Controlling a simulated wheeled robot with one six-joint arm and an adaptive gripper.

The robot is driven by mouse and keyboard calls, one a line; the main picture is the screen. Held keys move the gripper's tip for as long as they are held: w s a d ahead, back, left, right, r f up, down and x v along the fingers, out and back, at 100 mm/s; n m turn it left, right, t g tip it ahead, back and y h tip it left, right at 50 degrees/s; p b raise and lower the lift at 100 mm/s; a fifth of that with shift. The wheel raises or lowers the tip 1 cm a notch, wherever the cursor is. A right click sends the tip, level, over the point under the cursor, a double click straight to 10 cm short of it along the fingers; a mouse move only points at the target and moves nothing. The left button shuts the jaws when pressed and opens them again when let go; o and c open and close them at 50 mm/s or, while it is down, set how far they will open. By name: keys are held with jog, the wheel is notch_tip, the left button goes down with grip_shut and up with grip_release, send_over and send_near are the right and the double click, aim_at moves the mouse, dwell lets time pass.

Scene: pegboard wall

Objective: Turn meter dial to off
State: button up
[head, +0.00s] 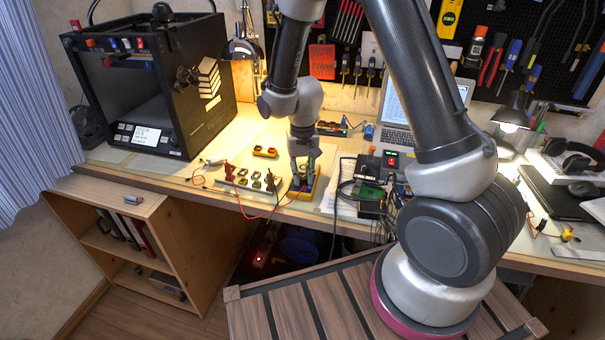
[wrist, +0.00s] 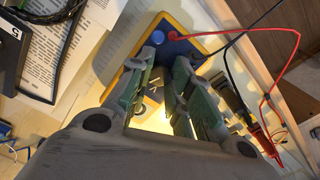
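The meter (head: 315,188), with a yellow rim and a dark blue face, lies on the workbench under my gripper. In the wrist view the meter (wrist: 183,22) shows a blue round part at its edge and a red plug beside it. Red and black leads run from it. My gripper (head: 302,174) points down over the meter. In the wrist view my gripper (wrist: 168,60) has its fingers apart with a gap between them. The fingers hide the meter's middle; I cannot make out the dial or its setting, or whether the fingers touch it.
A pale board with several small parts (head: 250,180) lies left of the meter, a black power supply (head: 378,165) right. A laptop (head: 395,115) stands behind. A 3D printer (head: 150,85) fills the bench's left. Leads hang over the bench's front edge.

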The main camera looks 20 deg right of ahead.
aim_at(303, 177)
jog(key=shift+n, duration=0.3)
grip_shut()
jog(key=n, duration=0.4)
jog(key=shift+n, duration=2.1)
jog(key=o, duration=1)
grip_release()
jog(key=shift+c, duration=0.2)
notch_tip(303, 177, up, 12)
